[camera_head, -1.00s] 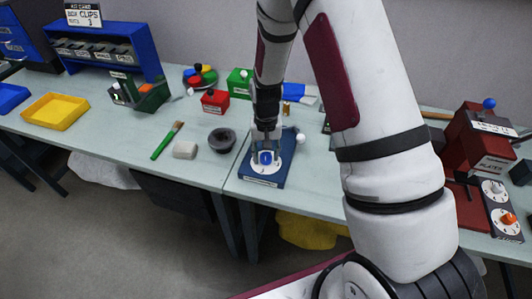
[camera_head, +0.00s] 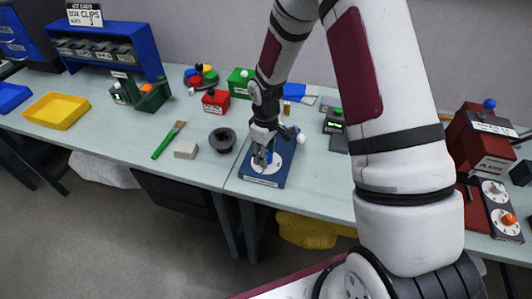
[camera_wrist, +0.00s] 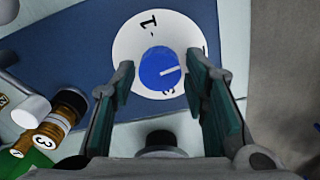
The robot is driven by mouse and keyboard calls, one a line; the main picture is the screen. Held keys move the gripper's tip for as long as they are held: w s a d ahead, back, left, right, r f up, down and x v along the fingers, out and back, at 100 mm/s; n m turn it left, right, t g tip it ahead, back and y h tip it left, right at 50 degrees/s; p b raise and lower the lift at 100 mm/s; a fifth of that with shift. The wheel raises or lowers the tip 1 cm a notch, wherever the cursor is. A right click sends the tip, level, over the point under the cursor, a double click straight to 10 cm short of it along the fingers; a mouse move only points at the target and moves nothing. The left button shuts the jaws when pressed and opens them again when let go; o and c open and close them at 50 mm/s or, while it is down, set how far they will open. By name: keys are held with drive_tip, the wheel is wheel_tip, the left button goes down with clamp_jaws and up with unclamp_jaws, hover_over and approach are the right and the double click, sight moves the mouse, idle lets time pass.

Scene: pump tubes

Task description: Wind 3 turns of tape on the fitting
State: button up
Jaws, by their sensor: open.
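A blue tape-winding station (camera_head: 262,183) stands on the table with a white numbered dial (camera_head: 273,166) on top. In the wrist view the dial (camera_wrist: 128,48) shows "1" and "3". Its round blue knob (camera_wrist: 157,70) has a white pointer line directed right, just above the "3". My gripper (camera_wrist: 158,72) is open, with one green-padded finger on each side of the knob in the picture. I cannot tell whether the fingers touch it. In the wrist view a brass fitting (camera_wrist: 60,120) marked "3" lies at left, beside a white knob (camera_wrist: 31,112).
A black ring-shaped thing (camera_head: 222,140), a grey block (camera_head: 186,149) and a green-handled brush (camera_head: 168,140) lie to the left. A red box (camera_head: 215,101) and a green box (camera_head: 240,83) stand behind. A red machine (camera_head: 485,145) stands far right. The front-left table is mostly clear.

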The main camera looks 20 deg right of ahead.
drive_tip(key=n, duration=0.7)
drive_tip(key=shift+s, duration=0.1)
drive_tip(key=shift+c, duration=0.2)
clamp_jaws()
drive_tip(key=shift+m, duration=1.6)
